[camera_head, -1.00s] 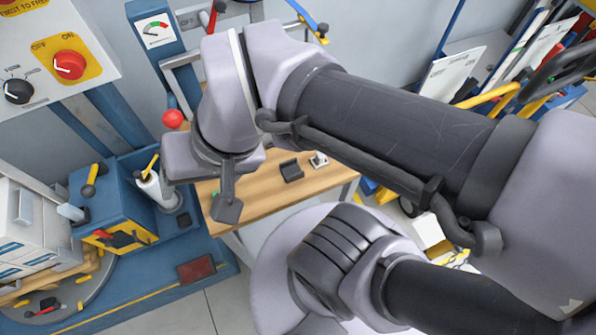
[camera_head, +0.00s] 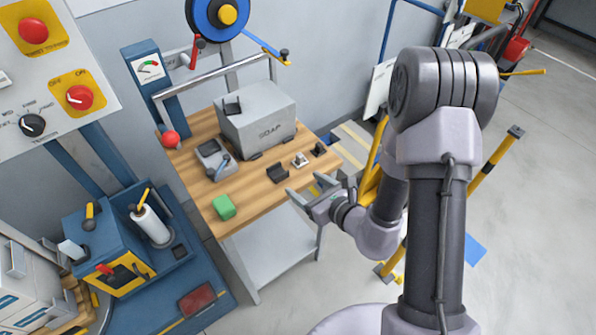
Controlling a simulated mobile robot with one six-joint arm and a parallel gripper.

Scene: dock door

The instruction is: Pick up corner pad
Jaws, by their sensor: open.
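A black angled corner pad (camera_head: 278,173) lies on the wooden table (camera_head: 247,196), in front of the grey box. Another small black piece (camera_head: 320,149), perhaps a second pad, lies near the table's right edge. A black angled piece (camera_head: 232,108) rests on the top left of the grey box (camera_head: 258,118). My gripper (camera_head: 303,185) is open and empty, at the table's right front edge. Its fingers point left, towards the pad, and appear apart from it; its height above the table is hard to tell.
A small metal piece (camera_head: 299,160) lies right of the pad. A green block (camera_head: 224,207) and a grey tool (camera_head: 214,160) are on the left of the table. A blue machine (camera_head: 115,250) stands at left. Yellow posts (camera_head: 495,160) stand at right.

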